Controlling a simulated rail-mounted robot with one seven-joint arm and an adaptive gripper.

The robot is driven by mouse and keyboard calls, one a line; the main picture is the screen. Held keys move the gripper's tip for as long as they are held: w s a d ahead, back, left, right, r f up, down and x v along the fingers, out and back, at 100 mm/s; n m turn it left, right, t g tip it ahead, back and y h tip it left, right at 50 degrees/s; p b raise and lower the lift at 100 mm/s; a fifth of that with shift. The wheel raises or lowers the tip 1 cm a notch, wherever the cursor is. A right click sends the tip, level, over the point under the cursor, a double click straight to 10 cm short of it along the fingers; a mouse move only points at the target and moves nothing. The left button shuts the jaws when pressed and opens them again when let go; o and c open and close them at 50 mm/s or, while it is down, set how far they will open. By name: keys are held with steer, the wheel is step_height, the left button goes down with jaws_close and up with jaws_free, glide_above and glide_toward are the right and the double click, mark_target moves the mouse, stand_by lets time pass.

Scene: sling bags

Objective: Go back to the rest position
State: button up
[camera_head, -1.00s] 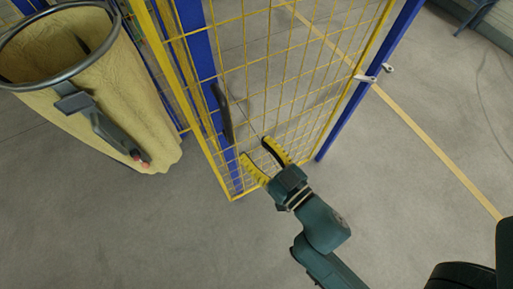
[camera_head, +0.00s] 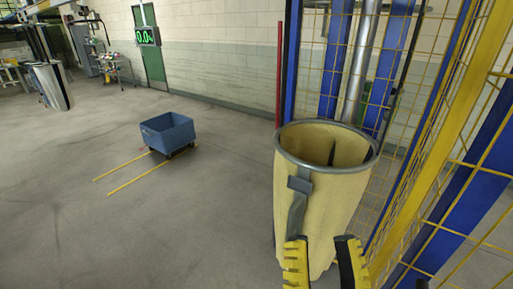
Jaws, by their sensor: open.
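My gripper (camera_head: 321,262) shows at the bottom of the head view. Its two yellow-and-black fingers stand apart and upright, with nothing between them but the view of the bag behind. The yellow sling bag (camera_head: 335,195) stands open at the top, with a grey ring (camera_head: 290,157) around its mouth. A grey handle bracket (camera_head: 298,200) hangs down the bag's left side. The fingers overlap the bag's lower part in the picture; I cannot tell whether they touch it. The bag's bottom is partly hidden by the fingers.
A yellow mesh fence with blue posts (camera_head: 488,150) rises close on the right. A blue wheeled cart (camera_head: 168,133) stands on the floor at the left, by two yellow floor lines (camera_head: 140,182). A wall with a green door (camera_head: 150,68) is behind. The left floor is open.

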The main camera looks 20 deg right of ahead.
steer(key=w+a+r+n+y+p, duration=0.2)
steer(key=w+a+r+n+y, duration=0.2)
steer(key=a+r+n+y, duration=0.45)
step_height(320, 180, up, 18)
steer(key=m+p, duration=0.2)
steer(key=p, duration=1.7)
steer(key=shift+a+f+g, duration=0.15)
steer(key=shift+a+g, duration=0.25)
steer(key=shift+w+h, duration=0.1)
steer(key=shift+h, duration=0.15)
